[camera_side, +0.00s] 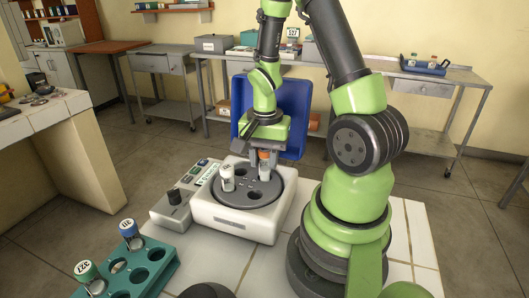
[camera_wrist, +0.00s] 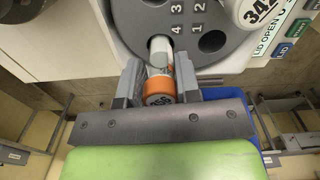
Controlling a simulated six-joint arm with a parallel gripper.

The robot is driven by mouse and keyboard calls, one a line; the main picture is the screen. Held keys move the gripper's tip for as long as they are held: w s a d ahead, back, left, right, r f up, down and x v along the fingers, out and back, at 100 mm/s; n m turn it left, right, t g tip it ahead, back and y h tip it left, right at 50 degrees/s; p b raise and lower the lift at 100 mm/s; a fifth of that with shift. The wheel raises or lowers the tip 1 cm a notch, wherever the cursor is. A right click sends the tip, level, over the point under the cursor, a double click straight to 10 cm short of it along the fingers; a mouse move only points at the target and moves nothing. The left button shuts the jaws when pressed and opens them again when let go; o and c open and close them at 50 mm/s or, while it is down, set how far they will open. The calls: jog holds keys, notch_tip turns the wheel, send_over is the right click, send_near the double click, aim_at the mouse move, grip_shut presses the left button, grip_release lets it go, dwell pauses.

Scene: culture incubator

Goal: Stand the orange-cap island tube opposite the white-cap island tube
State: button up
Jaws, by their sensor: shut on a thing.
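The orange-cap tube (camera_side: 264,157) is gripped between the fingers of my gripper (camera_side: 265,163), over the rear right part of the dark round rotor (camera_side: 263,203). In the wrist view its orange cap (camera_wrist: 160,99) lies between my fingers (camera_wrist: 158,85), and its pale body points toward the rotor (camera_wrist: 192,62) near the number 4. I cannot tell whether its lower end is inside a hole. The white-cap tube (camera_side: 227,177) stands in the rotor's left side; its cap, marked 342, also shows in the wrist view (camera_wrist: 262,10).
The white machine (camera_side: 235,225) has a panel with a knob (camera_side: 176,197) at its left. A teal rack (camera_side: 165,266) at front left holds a blue-cap tube (camera_side: 129,232) and a green-cap tube (camera_side: 87,273). A blue bin (camera_side: 294,105) is behind the machine.

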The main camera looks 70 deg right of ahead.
jog(key=shift+f, duration=0.85)
jog(key=o, duration=1.3)
jog(key=shift+r, duration=0.15)
jog(key=shift+r, duration=3.6)
